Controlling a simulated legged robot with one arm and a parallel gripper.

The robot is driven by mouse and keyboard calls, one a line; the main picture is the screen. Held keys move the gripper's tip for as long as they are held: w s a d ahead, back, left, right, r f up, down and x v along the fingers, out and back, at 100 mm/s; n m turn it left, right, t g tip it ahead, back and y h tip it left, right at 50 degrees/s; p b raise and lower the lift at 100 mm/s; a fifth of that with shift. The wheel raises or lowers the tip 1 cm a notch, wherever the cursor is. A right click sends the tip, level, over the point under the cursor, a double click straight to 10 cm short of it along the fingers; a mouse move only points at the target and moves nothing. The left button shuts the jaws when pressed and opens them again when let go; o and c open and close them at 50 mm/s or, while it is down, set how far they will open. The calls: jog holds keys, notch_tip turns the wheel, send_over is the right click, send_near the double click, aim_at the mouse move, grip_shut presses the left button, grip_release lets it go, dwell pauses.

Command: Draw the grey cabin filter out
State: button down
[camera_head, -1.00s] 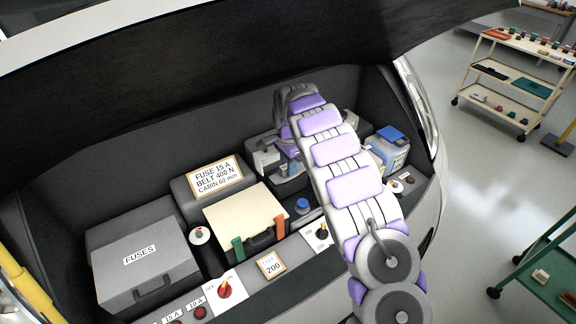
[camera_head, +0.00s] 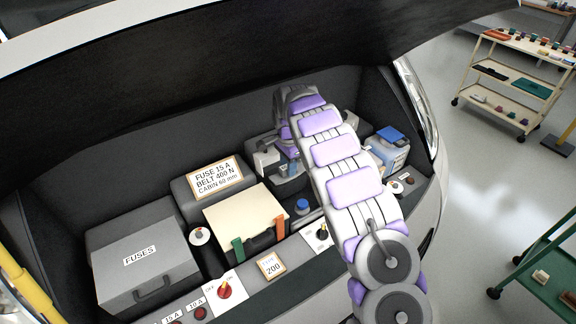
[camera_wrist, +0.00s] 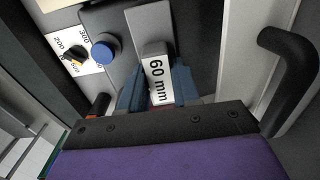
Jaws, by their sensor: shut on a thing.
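The grey cabin filter (camera_wrist: 152,48) shows in the wrist view as a grey block with a white "60 mm" label (camera_wrist: 159,80). My gripper (camera_wrist: 160,88) has its blue fingers on both sides of this labelled piece and is shut on it. How much of the filter sits in its slot is hidden. In the head view my gripper (camera_head: 289,169) is low in the engine bay, largely covered by my arm, and the filter cannot be made out there.
A blue knob (camera_wrist: 104,50) and a dial (camera_wrist: 74,54) lie left of the filter in the wrist view. A black curved handle (camera_wrist: 290,62) is close on the right. The FUSES box (camera_head: 140,258) and a cream-topped box (camera_head: 245,217) stand left in the bay.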

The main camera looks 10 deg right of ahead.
jog(key=shift+r, duration=0.15)
jog(key=shift+r+p, duration=1.9)
jog(key=shift+r, duration=2.2)
